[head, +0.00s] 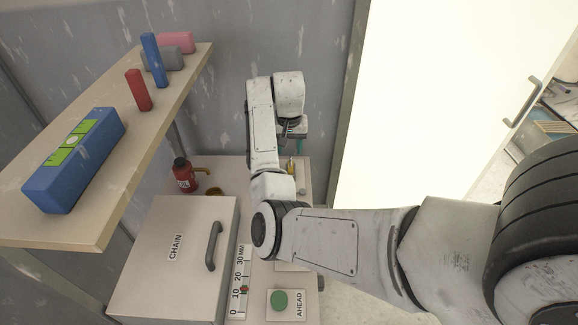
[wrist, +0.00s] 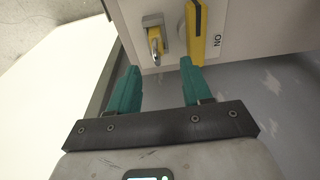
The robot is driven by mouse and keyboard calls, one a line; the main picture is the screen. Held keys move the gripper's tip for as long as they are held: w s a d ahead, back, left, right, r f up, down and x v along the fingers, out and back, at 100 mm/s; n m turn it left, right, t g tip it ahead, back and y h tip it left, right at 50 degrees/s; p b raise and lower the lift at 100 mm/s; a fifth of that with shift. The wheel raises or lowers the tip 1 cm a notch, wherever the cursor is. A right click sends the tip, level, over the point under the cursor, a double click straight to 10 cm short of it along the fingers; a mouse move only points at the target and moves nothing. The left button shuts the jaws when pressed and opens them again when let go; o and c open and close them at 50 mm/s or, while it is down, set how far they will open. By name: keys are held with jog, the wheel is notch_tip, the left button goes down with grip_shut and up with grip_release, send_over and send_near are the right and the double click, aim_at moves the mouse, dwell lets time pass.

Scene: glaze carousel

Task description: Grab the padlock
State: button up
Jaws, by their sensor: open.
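The padlock (wrist: 154,34) shows in the wrist view as a small yellow body with a grey metal loop, at a grey fitting on a pale panel. My gripper (wrist: 160,66) is open, its two teal fingers apart and nothing between them. The padlock lies just beyond the fingertips, roughly in line with the gap and apart from both fingers. In the head view my gripper (head: 294,140) is partly hidden by my arm. A small yellow part (head: 291,166) shows below it; I cannot tell whether it is the padlock or the lever.
A yellow-and-black lever (wrist: 196,32) stands beside the padlock, near an ON label (wrist: 217,41). In the head view, a shelf (head: 180,85) with coloured blocks overhangs the left. Below are a red bottle (head: 183,176), a CHAIN lid (head: 180,250) and a green button (head: 279,299).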

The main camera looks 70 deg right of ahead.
aim_at(290, 156)
jog(key=shift+s+d+f+p, duration=0.1)
jog(key=shift+d+f+p, duration=0.15)
jog(key=shift+f, duration=1.15)
jog(key=shift+d+f+p, duration=0.1)
jog(key=shift+f+p, duration=0.1)
jog(key=shift+f, duration=1.2)
grip_shut()
